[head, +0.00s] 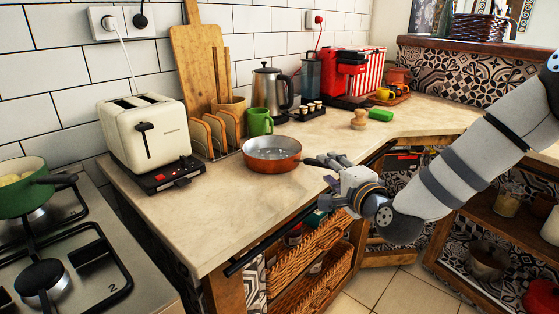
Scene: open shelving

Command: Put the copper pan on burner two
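My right gripper (328,163) reaches in from the right at the pan's right side, by the counter's front edge. Dark finger parts and what may be the pan's handle overlap there, so I cannot tell whether the fingers are open or shut on it. The hob (140,275) is at the lower left, with a "2" printed near its front burner (42,282), which is bare. My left gripper is out of view.
A green pot (25,190) sits on the rear burner. The cream toaster (145,135) stands between hob and pan, with a toast rack (215,135) behind. The green mug (259,122) and kettle (268,92) are close behind the pan. The counter's front left is clear.

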